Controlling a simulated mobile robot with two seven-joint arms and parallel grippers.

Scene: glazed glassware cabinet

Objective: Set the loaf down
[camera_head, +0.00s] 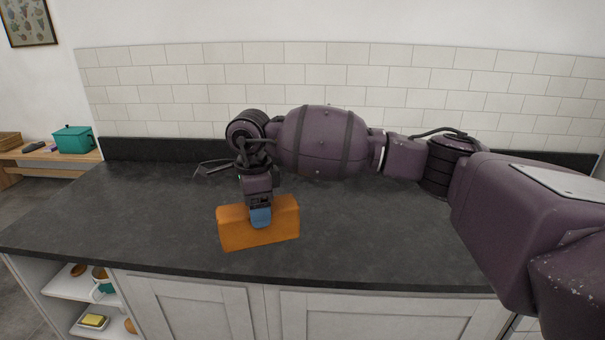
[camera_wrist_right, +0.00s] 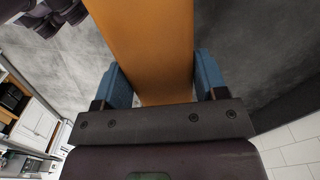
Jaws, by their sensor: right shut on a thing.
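The loaf (camera_head: 238,232) is an orange-brown block near the front edge of the dark countertop (camera_head: 380,225), left of the middle in the head view. My right gripper (camera_head: 260,217) points down over it, with a blue finger on its near side. In the right wrist view the loaf (camera_wrist_right: 145,45) lies between the two blue fingers of the right gripper (camera_wrist_right: 165,82), which is shut on it. Whether the loaf's underside touches the counter I cannot tell.
White cabinets (camera_head: 200,305) stand below the counter's front edge. Open shelves at the left hold a butter dish (camera_head: 93,321) and a mug. A tiled wall (camera_head: 200,85) closes the back. A teal box (camera_head: 74,139) stands on a side table. The counter left of the loaf is clear.

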